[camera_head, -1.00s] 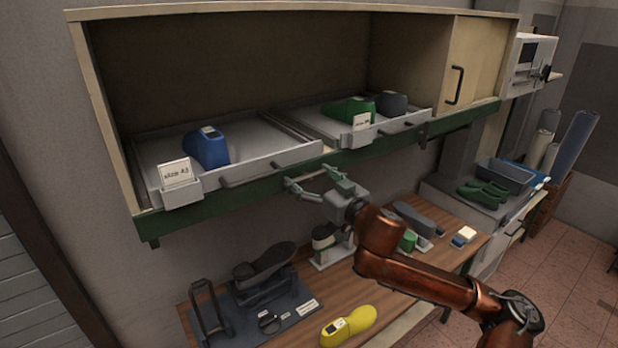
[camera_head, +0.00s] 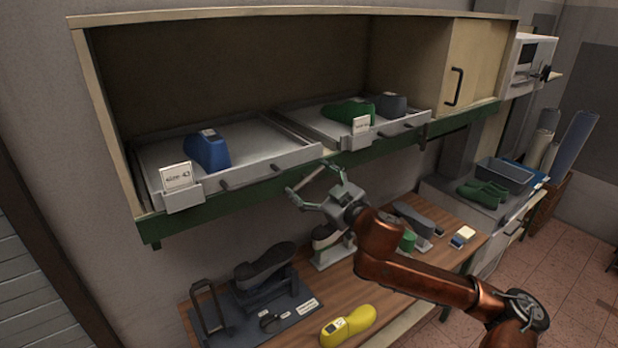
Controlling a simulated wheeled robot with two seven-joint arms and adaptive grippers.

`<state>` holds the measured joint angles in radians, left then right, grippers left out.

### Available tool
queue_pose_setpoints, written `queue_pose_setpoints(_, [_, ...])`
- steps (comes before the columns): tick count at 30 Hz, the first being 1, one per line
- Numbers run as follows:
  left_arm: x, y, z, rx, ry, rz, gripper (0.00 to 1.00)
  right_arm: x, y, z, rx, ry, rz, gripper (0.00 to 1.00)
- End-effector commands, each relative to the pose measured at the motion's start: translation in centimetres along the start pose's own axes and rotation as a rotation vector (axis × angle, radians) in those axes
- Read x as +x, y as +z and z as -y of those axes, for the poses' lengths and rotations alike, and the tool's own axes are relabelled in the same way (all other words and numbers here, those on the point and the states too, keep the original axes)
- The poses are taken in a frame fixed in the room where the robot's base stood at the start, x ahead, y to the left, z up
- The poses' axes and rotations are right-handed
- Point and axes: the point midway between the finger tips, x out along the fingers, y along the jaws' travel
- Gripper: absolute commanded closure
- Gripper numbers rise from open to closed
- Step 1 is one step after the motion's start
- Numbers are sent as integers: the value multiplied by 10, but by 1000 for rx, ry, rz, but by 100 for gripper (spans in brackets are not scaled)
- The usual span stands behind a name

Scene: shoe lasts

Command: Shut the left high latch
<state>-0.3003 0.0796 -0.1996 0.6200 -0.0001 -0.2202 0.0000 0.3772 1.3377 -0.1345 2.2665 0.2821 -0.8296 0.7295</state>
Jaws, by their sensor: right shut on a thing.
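The shelf's green front rail (camera_head: 240,192) runs beneath the tray. My left gripper is not in view.
The right tray (camera_head: 395,125) holds a green last (camera_head: 347,110) and a dark one (camera_head: 392,105). A dark fitting (camera_head: 423,136) hangs at the rail's right. The wooden bench (camera_head: 372,287) below carries a yellow last (camera_head: 348,325) and a dark last on a stand (camera_head: 265,266).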

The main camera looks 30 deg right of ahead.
Motion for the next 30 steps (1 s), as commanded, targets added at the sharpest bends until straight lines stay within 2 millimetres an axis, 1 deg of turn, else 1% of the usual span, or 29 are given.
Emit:
queue_pose_setpoints(3, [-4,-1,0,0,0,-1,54,0,0,-1,-114,1,3,45])
queue_pose_setpoints(21, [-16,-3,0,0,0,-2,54,0,0,1,-686,1,1,45])
queue_pose_setpoints(30, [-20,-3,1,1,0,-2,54,0,0,1,-938,1,1,45])
